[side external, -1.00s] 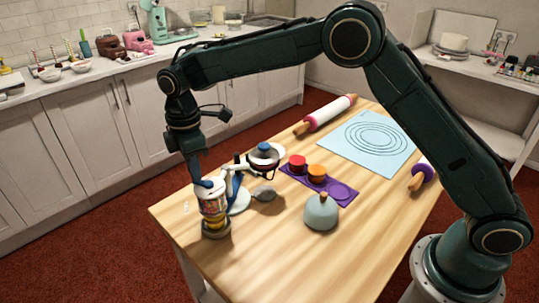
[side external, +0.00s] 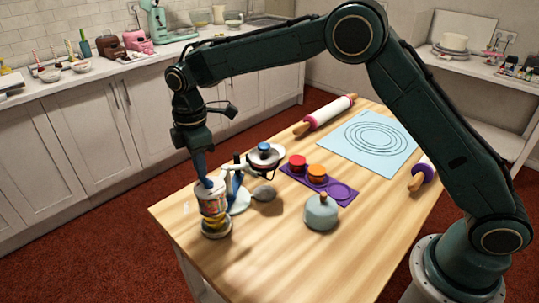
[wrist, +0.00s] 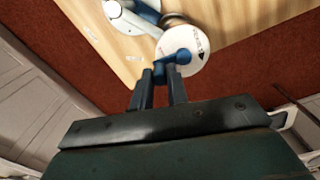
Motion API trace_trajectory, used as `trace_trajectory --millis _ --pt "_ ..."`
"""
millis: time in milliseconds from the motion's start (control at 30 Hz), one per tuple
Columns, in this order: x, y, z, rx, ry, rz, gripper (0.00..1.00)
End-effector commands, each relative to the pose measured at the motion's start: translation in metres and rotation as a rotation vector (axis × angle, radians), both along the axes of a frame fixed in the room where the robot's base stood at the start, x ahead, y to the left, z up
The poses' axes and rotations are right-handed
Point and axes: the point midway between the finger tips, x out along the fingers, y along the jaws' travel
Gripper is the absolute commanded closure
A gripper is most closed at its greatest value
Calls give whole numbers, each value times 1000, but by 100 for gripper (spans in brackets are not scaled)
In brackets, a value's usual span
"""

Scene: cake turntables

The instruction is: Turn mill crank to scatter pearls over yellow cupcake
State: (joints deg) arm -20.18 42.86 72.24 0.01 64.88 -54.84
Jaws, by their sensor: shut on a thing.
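The mill (side external: 212,200) is a patterned upright cylinder near the table's front left corner. Its pale round top (wrist: 193,38) shows in the wrist view with a blue crank (wrist: 180,57) across it. My gripper (wrist: 160,76) is shut on the outer end of the crank, and in the side view my gripper (side external: 205,180) reaches down to the mill's top. A yellow cupcake (side external: 213,223) shows partly under the mill, on a low round base (side external: 217,232). Any pearls on it are too small to tell.
A stand (side external: 238,200) with a pale foot is close beside the mill. A purple tray (side external: 342,192) holds a red cupcake (side external: 298,161) and an orange one (side external: 317,173). A grey domed lid (side external: 321,212) stands to the right. The table's front right is clear.

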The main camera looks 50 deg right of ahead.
Motion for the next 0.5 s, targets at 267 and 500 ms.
trace_trajectory --millis 267,500 --pt "-2 -3 1 -1 3 0 99" --pt "-5 -11 0 -1 4 2 99"
